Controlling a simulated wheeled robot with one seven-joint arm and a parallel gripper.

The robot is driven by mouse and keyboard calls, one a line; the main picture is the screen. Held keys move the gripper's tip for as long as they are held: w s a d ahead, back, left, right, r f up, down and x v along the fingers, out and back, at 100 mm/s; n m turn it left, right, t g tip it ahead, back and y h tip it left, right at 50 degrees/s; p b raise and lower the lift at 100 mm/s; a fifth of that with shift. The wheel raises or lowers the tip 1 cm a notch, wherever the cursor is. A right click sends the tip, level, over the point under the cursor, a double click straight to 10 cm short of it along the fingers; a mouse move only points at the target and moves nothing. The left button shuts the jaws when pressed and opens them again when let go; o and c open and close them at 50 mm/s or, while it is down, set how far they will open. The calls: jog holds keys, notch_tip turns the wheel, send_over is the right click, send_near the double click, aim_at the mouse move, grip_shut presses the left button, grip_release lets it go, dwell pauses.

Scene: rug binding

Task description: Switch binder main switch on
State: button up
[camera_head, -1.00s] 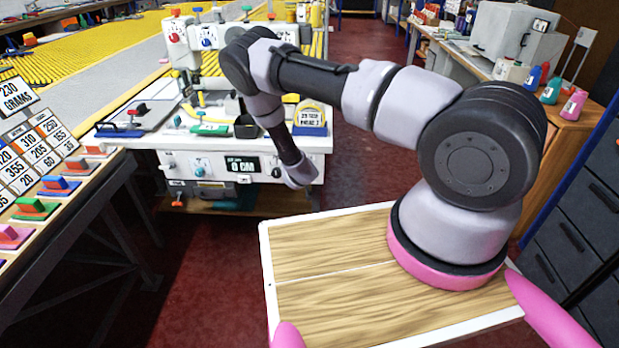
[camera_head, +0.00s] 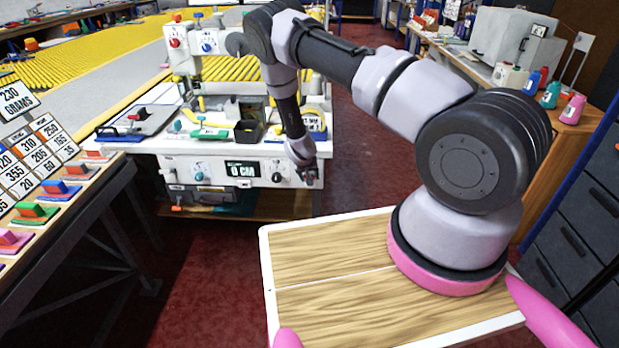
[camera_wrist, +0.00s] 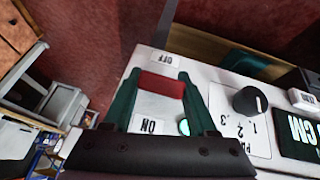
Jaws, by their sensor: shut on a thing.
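The red handle (camera_wrist: 162,85) of the main switch on the binder's white front panel (camera_wrist: 230,90) is between the green fingers of my gripper (camera_wrist: 160,78) in the wrist view. The gripper is shut on the handle. The wrist view shows the panel upside down, with the OFF label (camera_wrist: 164,60) just past the handle and the ON label (camera_wrist: 151,126) farther back, between the fingers. The handle is nearer OFF. In the head view my gripper (camera_head: 309,177) is at the right end of the binder's front (camera_head: 215,160); the switch is hidden there.
A black knob (camera_wrist: 249,100) with a numbered scale and a black CM display (camera_wrist: 300,140) are beside the switch. A small teal round part (camera_wrist: 184,127) is near ON. The red floor (camera_head: 365,150) right of the binder is clear. A sample board (camera_head: 35,160) stands at left.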

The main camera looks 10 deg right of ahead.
jog(key=o, duration=1.3)
jog(key=shift+o, duration=0.2)
jog(key=shift+r, duration=0.1)
jog(key=shift+s+a+r, duration=0.1)
jog(key=shift+r, duration=0.15)
jog(key=v, duration=1)
jog(key=shift+r, duration=0.1)
